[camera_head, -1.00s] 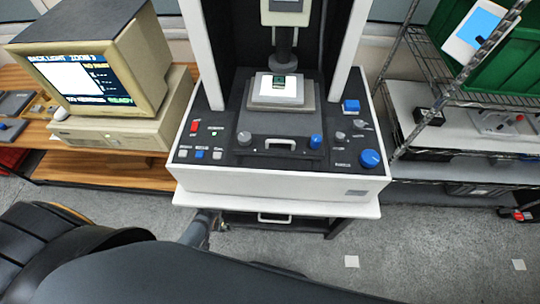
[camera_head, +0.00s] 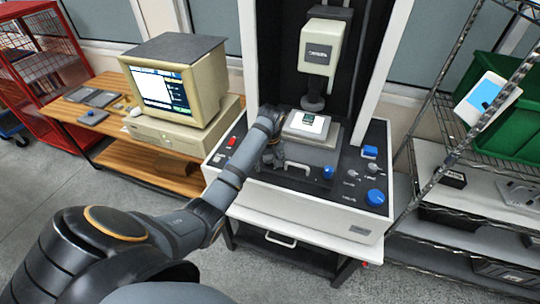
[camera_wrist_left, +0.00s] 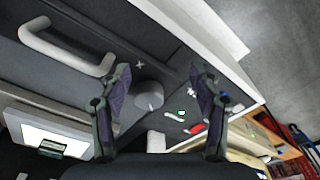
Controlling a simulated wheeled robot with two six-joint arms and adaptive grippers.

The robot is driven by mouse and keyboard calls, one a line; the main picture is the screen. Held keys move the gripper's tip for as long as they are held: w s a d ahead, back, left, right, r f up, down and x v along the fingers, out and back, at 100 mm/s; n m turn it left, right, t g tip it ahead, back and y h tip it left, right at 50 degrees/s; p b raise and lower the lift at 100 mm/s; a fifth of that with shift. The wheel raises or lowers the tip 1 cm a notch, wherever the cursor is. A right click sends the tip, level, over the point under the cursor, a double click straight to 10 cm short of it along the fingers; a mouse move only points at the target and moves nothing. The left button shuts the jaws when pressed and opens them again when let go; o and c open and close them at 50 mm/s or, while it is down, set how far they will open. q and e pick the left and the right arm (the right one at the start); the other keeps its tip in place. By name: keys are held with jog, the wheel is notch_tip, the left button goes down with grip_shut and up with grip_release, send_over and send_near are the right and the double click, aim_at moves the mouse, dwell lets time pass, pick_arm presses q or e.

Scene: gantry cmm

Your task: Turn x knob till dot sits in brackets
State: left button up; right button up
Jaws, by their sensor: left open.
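The grey knob (camera_wrist_left: 149,95) with a white line on it is on the machine's black panel, and in the left wrist view it lies between my open fingers. I cannot tell if they touch it. My left gripper (camera_wrist_left: 160,72) is open and empty; in the head view it (camera_head: 272,156) is over the panel's left part, and my arm hides the knob there. The monitor screen (camera_head: 160,91) is lit blue and white; no dot or brackets can be made out. My right gripper is not in view.
A stage with a white plate (camera_head: 305,125) stands beside the gripper, with a handle (camera_wrist_left: 65,50) in front. White columns rise behind. A wire rack (camera_head: 445,130) stands at the right.

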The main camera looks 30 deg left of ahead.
aim_at(269, 156)
pick_arm(q)
jog(key=w+a+r+n, duration=0.1)
jog(key=w+r, duration=0.1)
jog(key=r, duration=0.1)
jog(key=w+a+r+n, duration=0.1)
jog(key=w, duration=0.1)
jog(key=shift+a+r+n+h, duration=0.3)
notch_tip(269, 156, up, 4)
jog(key=w+n, duration=0.1)
jog(key=n, duration=0.1)
jog(key=shift+g, duration=0.4)
jog(key=f+p, duration=0.1)
jog(key=f, duration=0.5)
jog(key=f+p, duration=0.1)
jog(key=f, duration=0.2)
jog(key=shift+a+f+p, duration=0.2)
jog(key=shift+a+p, duration=0.1)
jog(key=shift+a, duration=0.1)
jog(key=shift+f, duration=0.5)
jog(key=c, duration=1.1)
jog(key=shift+r, duration=0.1)
jog(key=shift+c, duration=0.2)
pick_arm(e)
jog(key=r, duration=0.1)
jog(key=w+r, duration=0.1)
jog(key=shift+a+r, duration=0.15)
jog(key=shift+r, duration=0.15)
